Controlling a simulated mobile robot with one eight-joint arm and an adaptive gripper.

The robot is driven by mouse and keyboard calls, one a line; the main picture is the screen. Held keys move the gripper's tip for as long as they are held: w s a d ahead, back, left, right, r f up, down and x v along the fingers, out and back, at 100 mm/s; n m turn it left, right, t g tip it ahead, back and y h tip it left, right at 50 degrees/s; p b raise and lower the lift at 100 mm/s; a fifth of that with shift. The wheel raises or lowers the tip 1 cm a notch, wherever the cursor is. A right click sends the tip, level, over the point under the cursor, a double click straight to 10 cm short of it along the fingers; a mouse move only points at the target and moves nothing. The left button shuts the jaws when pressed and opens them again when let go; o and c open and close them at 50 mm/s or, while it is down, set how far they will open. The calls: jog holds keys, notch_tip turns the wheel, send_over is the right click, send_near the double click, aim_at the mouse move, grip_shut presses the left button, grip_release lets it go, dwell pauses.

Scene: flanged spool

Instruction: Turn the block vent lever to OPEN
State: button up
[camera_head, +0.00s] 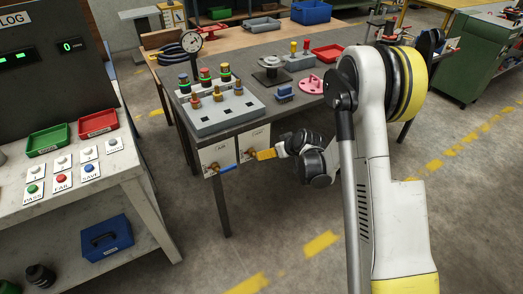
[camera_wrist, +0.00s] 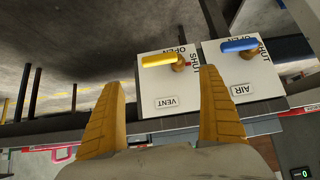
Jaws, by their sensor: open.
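The vent lever (camera_wrist: 158,60) is a yellow handle on a brass pivot, on a white plate (camera_wrist: 165,88) labelled VENT. In the wrist view it points left from the pivot, with OPEN printed above it and SHUT to its right. My gripper (camera_wrist: 163,80) is open, its yellow fingers spread below the lever, with nothing between them. No contact with the lever shows. In the head view my gripper (camera_head: 264,154) is at the vent plate (camera_head: 254,139) on the bench front; I cannot separate lever from fingers there.
A blue AIR lever (camera_wrist: 239,45) sits on the adjoining plate, close to the right finger; it also shows in the head view (camera_head: 227,168). Above the plates a grey block (camera_head: 220,115) with several coloured knobs stands on the bench. The floor in front is clear.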

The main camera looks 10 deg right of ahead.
jog(key=b+x, duration=0.3)
jog(key=x, duration=0.7)
jog(key=shift+w+f+b, duration=0.15)
jog(key=shift+b, duration=0.25)
jog(key=c, duration=1.3)
